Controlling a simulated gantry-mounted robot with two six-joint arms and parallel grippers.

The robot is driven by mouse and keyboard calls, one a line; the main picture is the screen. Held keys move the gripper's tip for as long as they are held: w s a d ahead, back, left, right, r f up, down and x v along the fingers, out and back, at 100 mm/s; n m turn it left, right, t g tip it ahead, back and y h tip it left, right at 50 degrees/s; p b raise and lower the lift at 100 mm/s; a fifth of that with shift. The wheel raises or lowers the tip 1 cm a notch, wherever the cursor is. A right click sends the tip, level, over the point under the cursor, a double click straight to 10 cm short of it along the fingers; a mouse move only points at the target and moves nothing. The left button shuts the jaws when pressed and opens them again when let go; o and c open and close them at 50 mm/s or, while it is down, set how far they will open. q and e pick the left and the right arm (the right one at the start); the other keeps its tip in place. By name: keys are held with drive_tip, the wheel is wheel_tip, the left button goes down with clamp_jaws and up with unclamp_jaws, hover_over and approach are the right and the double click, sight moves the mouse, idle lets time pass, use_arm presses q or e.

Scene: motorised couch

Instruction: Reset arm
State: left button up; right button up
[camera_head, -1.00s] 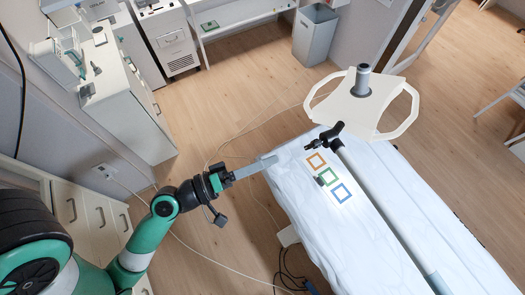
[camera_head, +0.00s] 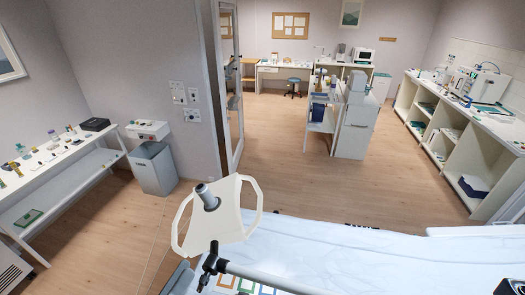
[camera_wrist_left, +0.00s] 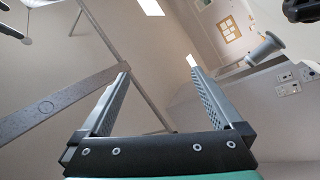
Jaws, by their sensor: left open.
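The tip of my left gripper (camera_head: 180,279) shows as a grey piece at the bottom edge of the head view, beside the near left end of the couch. In the left wrist view my left gripper (camera_wrist_left: 158,72) has its two grey fingers wide apart, with nothing between them. The couch (camera_head: 345,248) has a white cover and fills the lower right of the head view. A cream plate with side handles (camera_head: 229,222) and a grey post stands at its end. My right gripper is not seen.
A grey rail with a black joint (camera_head: 211,262) runs over the couch near coloured square outlines (camera_head: 245,285). A bin (camera_head: 154,168) and a bench with small items (camera_head: 60,160) stand left. Open floor (camera_head: 290,170) lies beyond the couch.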

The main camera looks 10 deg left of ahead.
use_arm(q)
drive_tip(key=d+r+m+t+h+p, duration=0.3)
drive_tip(key=r+m, duration=0.6)
drive_tip(key=r, duration=1.9)
drive_tip(key=a+r+n+t+y+b, duration=0.1)
drive_tip(key=a+r+t+y, duration=0.3)
drive_tip(key=y, duration=0.4)
drive_tip(key=shift+s+a+r+n+y, duration=0.15)
drive_tip(key=shift+a+r+n+y, duration=0.2)
drive_tip(key=shift+r+y, duration=0.1)
